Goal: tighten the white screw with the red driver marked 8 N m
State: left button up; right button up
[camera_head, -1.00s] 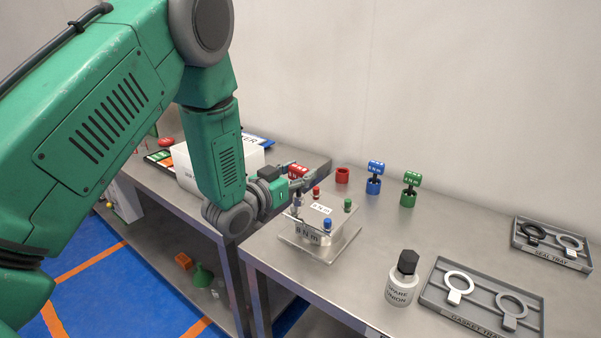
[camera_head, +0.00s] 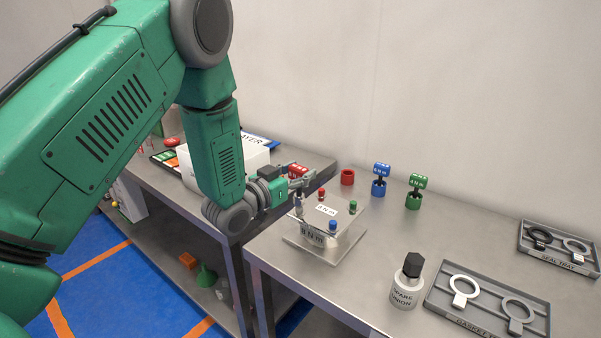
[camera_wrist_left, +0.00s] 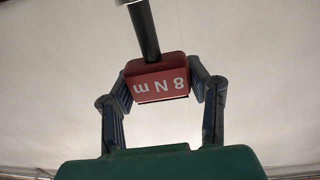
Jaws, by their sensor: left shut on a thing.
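My left gripper (camera_head: 306,181) is shut on the red handle of the driver (camera_head: 297,170). In the left wrist view the gripper's fingers (camera_wrist_left: 162,92) sit on both sides of the red driver (camera_wrist_left: 158,78), marked 8 N m, and its dark shaft points away. In the head view the shaft points down at the left corner of the metal block (camera_head: 325,248). Red (camera_head: 321,194), green (camera_head: 352,207) and blue (camera_head: 332,226) screws stand at other corners. I cannot make out the white screw clearly; the shaft's end is at its corner. My right gripper is not in view.
An empty red holder (camera_head: 347,177), a blue driver (camera_head: 380,180) and a green driver (camera_head: 415,192) stand behind the block. A white box (camera_head: 252,156) is behind my arm.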

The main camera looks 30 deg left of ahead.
pick_arm(q)
jog(key=shift+f+b, duration=0.95)
jog(key=shift+f, duration=0.35)
jog(key=o, duration=1.4)
jog(key=shift+o, duration=0.2)
